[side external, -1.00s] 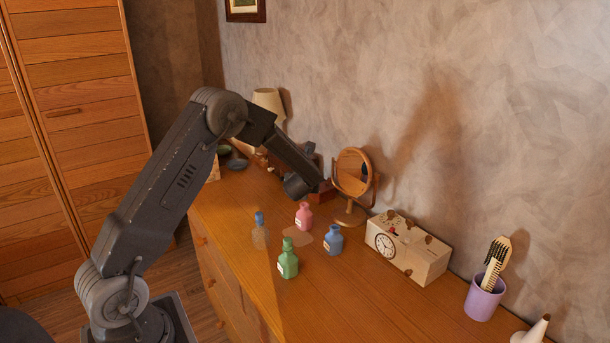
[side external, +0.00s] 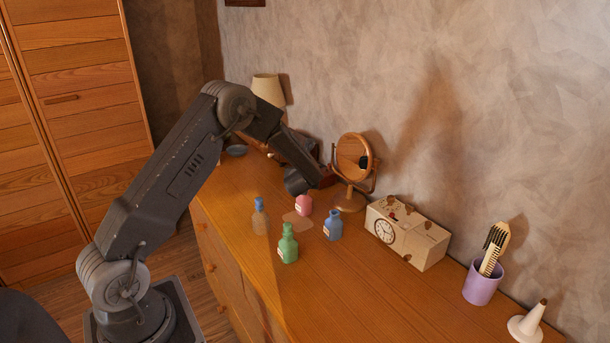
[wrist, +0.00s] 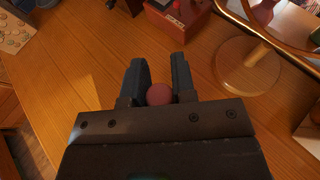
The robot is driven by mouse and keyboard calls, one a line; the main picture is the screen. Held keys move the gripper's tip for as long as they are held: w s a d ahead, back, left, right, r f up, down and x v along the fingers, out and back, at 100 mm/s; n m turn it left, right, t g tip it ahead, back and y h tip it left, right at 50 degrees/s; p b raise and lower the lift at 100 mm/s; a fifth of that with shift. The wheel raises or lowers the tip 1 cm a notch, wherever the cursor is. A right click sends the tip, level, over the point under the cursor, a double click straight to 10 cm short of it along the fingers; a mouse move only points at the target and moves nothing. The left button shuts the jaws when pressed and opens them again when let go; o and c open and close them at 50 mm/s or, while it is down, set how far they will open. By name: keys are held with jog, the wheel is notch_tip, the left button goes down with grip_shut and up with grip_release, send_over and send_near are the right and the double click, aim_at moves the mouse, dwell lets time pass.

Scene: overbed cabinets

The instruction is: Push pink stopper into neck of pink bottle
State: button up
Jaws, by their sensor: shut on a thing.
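The pink bottle (side external: 304,205) stands upright on the wooden dresser top in the side view. My gripper (side external: 326,180) is low over it, and the dark gripper body covers or nearly covers its neck. In the wrist view my gripper (wrist: 159,76) has its two dark fingers shut on a round pink-red thing, the pink stopper (wrist: 159,94). The stopper does not show in the side view. The bottle cannot be made out in the wrist view, so I cannot tell whether the stopper touches the neck.
A green bottle (side external: 288,245), a blue bottle (side external: 333,226) and a brownish blue-topped bottle (side external: 260,217) stand close by. A round wooden mirror (side external: 354,158) and a red box (wrist: 178,16) are near my gripper.

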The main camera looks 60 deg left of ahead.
jog(key=shift+f, duration=1.3)
dwell(0.4)
jog(key=o, duration=1)
jog(key=v, duration=1.3)
jog(key=shift+s+d+r, duration=0.15)
jog(key=shift+s+d, duration=0.1)
jog(key=shift+s, duration=0.05)
